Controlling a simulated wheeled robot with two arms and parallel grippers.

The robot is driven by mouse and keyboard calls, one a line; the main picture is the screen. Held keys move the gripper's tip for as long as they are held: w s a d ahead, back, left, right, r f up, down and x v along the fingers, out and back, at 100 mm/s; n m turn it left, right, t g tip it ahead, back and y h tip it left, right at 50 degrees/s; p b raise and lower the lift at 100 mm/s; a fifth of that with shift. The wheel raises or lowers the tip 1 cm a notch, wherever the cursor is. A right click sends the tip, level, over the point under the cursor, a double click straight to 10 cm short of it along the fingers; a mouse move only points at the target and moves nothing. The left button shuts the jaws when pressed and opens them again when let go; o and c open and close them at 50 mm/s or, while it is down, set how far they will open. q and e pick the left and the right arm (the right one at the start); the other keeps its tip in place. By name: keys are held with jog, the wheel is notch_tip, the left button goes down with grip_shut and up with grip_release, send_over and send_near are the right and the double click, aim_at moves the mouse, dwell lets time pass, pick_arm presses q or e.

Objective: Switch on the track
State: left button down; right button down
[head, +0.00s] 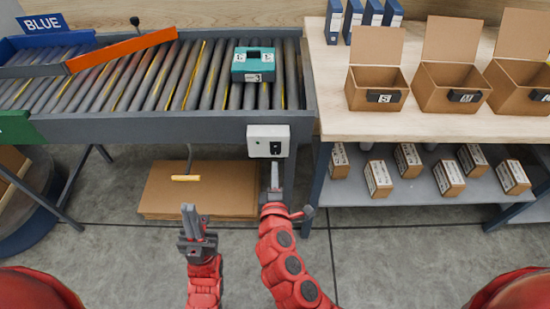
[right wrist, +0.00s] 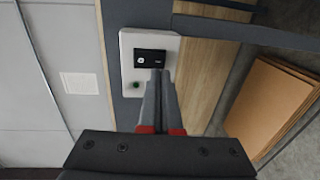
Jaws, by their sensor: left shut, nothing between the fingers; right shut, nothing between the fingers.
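The track is a roller conveyor (head: 150,80). A white switch box (head: 267,141) with a black rocker switch (head: 275,147) is on its front rail near the right end. The right wrist view shows the box (right wrist: 128,45), its rocker (right wrist: 148,58) and a small green button or lamp (right wrist: 136,85). My right gripper (head: 274,168) is shut and empty, its tips just below the rocker; the right wrist view shows the fingertips (right wrist: 158,75) overlapping the switch's lower edge. I cannot tell if they touch. My left gripper (head: 190,212) is shut and empty, pointing up, away from the box.
A teal tote (head: 253,65) sits on the rollers near the right end. An orange bar (head: 122,49) crosses the conveyor beside a BLUE sign (head: 43,24). Flat cardboard (head: 200,190) lies below. A workbench (head: 420,122) with open boxes stands at right.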

aim_at(275, 154)
jog(key=shift+w+f+p, duration=0.15)
jog(key=shift+w, duration=0.8)
jog(key=shift+w+f+p, duration=0.15)
jog(key=shift+w, duration=0.8)
